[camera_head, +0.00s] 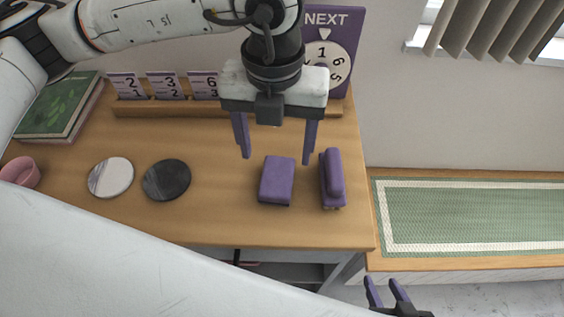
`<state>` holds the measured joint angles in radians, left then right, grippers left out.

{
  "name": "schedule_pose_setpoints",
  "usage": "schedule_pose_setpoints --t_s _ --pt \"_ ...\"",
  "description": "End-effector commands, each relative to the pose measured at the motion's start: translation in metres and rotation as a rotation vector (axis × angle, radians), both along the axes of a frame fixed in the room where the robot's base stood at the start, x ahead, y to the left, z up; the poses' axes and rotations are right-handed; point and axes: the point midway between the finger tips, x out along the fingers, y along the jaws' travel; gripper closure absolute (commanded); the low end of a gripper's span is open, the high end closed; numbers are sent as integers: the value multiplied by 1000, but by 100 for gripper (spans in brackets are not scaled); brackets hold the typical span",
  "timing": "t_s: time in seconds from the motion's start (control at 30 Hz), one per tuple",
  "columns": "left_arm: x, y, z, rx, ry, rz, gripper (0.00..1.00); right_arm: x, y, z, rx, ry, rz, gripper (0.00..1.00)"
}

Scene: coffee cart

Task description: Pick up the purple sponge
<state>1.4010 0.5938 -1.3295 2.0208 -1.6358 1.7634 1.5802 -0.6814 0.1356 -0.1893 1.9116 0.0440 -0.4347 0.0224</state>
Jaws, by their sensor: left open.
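The purple sponge (276,180), a plain block, lies on the wooden counter near its right end. My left gripper (276,158) is open and points down. Its two purple fingers are spread to either side of the sponge's far edge in the picture, with nothing between them. I cannot tell its exact height above the counter. My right gripper (382,281) is low at the bottom right, off the counter. Its two fingers are apart and empty.
A purple brush (333,178) lies just right of the sponge. A black disc (166,180) and a white disc (111,177) lie left. A number-card rack (165,108) and NEXT sign (338,50) stand behind. A pink bowl (20,171) is far left. The counter's front strip is clear.

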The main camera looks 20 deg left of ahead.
Motion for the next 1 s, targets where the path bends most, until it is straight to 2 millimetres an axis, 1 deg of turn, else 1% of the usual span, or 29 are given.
schedule_pose_setpoints --t_s 0.03,0.1,0.17,0.33,0.5,0.6,0.7,0.9,0.97,1.0 --pt "-1 0 -8 0 4 0 33 -5 0 -1 0 10 0 60" --pt "-1 0 -16 0 3 0 33 -8 0 -3 0 19 1 60" --pt "0 0 -22 0 2 0 33 -10 0 -3 -1 21 1 60" --pt "-2 -1 -34 -1 3 -1 33 -9 0 2 -1 20 1 60" --pt "-3 -2 -61 0 3 -1 33 -6 1 11 0 14 1 60" --pt "-3 -2 -72 -1 2 -1 33 -3 1 13 1 7 1 60" --pt "-3 -2 -77 0 1 -1 33 -1 1 14 0 3 1 60" --pt "-3 -2 -78 -1 0 -2 33 -1 1 14 1 3 2 60" --pt "-3 -2 -78 -1 0 -2 43 -1 1 14 1 3 2 60" --pt "-2 -2 -77 -1 0 -2 50 -1 1 14 1 3 2 60"
